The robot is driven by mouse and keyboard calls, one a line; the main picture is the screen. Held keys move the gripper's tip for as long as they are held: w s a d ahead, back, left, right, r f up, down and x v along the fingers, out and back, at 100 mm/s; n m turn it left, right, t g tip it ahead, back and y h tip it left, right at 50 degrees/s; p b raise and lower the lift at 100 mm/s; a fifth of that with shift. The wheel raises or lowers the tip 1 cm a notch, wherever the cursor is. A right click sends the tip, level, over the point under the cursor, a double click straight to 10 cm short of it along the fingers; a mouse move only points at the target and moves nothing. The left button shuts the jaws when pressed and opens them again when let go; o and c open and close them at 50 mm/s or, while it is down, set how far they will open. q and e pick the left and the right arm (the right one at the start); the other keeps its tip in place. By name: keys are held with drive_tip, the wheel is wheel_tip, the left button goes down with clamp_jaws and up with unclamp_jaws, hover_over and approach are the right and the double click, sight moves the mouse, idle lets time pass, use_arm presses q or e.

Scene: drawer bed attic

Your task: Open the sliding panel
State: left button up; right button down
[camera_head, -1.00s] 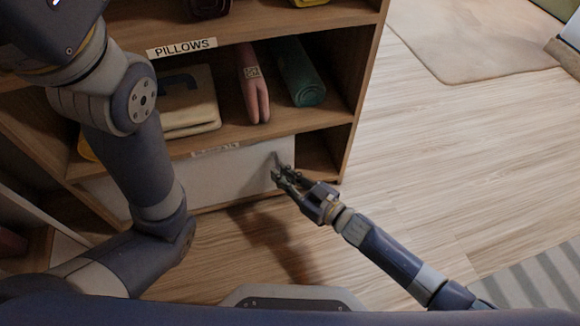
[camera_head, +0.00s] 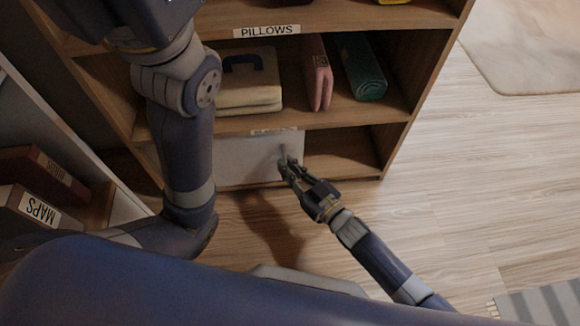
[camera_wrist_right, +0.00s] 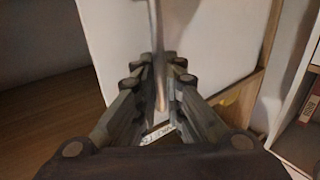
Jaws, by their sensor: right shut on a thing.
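The sliding panel (camera_head: 235,160) is a pale board in the bottom compartment of a wooden shelf. It covers the left and middle part; its right edge leaves an open gap (camera_head: 340,153) at the right. My right gripper (camera_head: 289,172) is at the panel's front near that right edge, shut on a thin upright handle (camera_head: 283,153). In the right wrist view the handle (camera_wrist_right: 157,45) stands between the fingers, in front of the pale panel (camera_wrist_right: 210,35). My left arm crosses the left of the head view and hides part of the panel; its gripper is not seen.
The shelf's right side wall (camera_head: 425,70) bounds the gap. Above are a "PILLOWS" label (camera_head: 266,31), a folded beige item (camera_head: 248,85), a pink item (camera_head: 317,75) and a teal roll (camera_head: 361,68). Boxes marked "MAPS" (camera_head: 40,208) stand at left. Floor (camera_head: 460,180) is clear at right.

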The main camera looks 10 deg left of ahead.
drive_tip(key=c, duration=1.7)
unclamp_jaws()
drive_tip(key=v, duration=1.2)
drive_tip(key=shift+s, duration=0.1)
